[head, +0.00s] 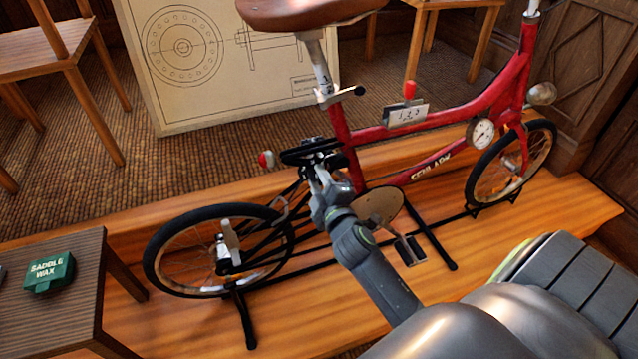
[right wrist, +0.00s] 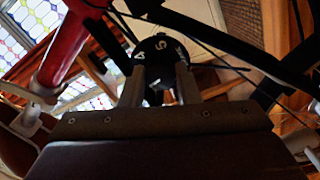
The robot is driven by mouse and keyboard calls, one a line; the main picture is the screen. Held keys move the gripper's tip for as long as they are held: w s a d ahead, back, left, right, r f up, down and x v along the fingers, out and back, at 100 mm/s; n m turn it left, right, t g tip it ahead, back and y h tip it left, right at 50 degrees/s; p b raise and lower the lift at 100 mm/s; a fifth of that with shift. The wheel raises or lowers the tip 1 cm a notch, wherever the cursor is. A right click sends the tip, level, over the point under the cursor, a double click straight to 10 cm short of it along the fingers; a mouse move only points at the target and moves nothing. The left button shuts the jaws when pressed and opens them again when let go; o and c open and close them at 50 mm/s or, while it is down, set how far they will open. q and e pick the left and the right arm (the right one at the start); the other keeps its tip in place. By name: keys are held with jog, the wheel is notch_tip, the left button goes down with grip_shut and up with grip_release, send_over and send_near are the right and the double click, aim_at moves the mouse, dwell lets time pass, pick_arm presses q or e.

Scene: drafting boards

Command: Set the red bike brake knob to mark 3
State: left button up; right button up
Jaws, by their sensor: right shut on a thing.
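The red bike (head: 440,125) stands upright on a wooden platform. A small black knob (right wrist: 160,48) with white digits sits between the fingers of my right gripper (right wrist: 160,88) in the right wrist view. A 5 shows at its middle; another mark at its left edge is hard to read. In the head view, my right gripper (head: 316,172) reaches up to the black parts below the seat post, and the knob is hard to make out there. The right gripper is shut on the knob. I cannot tell which mark the knob is set to. My left gripper is not in view.
A white plate marked 1 2 3 (head: 407,113) with a red lever (head: 409,90) sits on the bike's top tube. A round gauge (head: 481,133) is near the front wheel. A green saddle wax box (head: 49,272) stands on a wooden stool (head: 80,300) at left.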

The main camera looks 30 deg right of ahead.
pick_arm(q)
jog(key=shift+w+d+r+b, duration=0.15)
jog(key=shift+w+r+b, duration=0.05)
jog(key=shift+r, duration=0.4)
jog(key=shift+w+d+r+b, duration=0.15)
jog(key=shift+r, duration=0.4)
pick_arm(e)
jog(key=shift+f+m, duration=0.1)
jog(key=shift+m, duration=1)
jog(key=o, duration=1)
jog(key=shift+c, duration=0.2)
jog(key=shift+s, duration=0.1)
jog(key=shift+s+a, duration=0.1)
jog(key=shift+s, duration=0.2)
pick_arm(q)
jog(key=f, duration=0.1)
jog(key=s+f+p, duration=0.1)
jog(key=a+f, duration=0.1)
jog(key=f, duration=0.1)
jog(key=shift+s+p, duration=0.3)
pick_arm(e)
jog(key=v, duration=1.6)
jog(key=shift+s, duration=0.35)
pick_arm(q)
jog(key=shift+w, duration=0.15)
